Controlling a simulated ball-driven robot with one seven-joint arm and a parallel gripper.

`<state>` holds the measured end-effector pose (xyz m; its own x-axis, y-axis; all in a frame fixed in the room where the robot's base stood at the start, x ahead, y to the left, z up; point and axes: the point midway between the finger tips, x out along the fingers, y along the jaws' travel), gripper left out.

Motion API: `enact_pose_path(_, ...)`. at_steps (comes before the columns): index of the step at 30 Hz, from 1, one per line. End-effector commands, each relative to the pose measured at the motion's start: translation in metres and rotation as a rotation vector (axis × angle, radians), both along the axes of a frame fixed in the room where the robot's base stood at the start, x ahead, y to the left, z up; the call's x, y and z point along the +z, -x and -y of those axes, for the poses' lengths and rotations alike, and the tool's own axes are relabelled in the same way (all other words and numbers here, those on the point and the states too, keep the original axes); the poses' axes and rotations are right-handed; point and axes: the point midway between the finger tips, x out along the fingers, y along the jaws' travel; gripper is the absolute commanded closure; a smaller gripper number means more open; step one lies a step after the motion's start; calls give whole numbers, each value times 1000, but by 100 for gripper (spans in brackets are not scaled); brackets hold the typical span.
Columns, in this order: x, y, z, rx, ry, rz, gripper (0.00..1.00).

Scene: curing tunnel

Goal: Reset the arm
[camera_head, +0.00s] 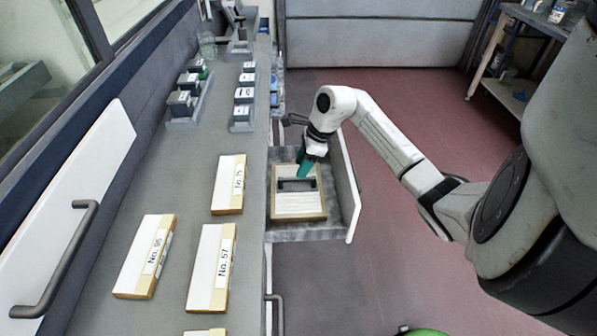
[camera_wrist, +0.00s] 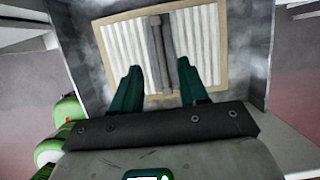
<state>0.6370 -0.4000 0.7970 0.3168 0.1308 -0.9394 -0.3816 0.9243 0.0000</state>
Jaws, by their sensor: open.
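My gripper (camera_head: 306,168) has teal fingers and is at the end of my white arm, over an open drawer (camera_head: 345,190) in the head view. In the wrist view my gripper (camera_wrist: 158,88) is open, with its two fingers apart. A framed, ribbed white panel with a dark bar handle (camera_wrist: 160,55) lies in the drawer ahead of the fingers. The panel (camera_head: 300,206) also shows in the head view, under the gripper. The fingers point at the panel on either side of the handle's line. I cannot tell whether they touch it.
The grey counter (camera_head: 190,215) left of the drawer holds labelled white boards, including No. 57 (camera_head: 210,268) and No. 96 (camera_head: 147,256). Racks of small dark blocks (camera_head: 243,105) stand farther back. A shelf (camera_head: 515,95) stands at back right. Red floor is clear right of the drawer.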

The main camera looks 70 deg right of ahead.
Motion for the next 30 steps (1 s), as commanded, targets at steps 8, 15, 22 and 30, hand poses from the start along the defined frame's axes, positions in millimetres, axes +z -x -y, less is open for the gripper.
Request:
enact_pose_path(8, 45, 15, 7, 1, 3, 0, 56)
enact_pose_path(15, 59, 20, 8, 1, 0, -1, 56)
enact_pose_path(22, 62, 20, 8, 1, -1, 0, 56)
enact_pose_path(30, 106, 20, 8, 1, 0, 0, 56)
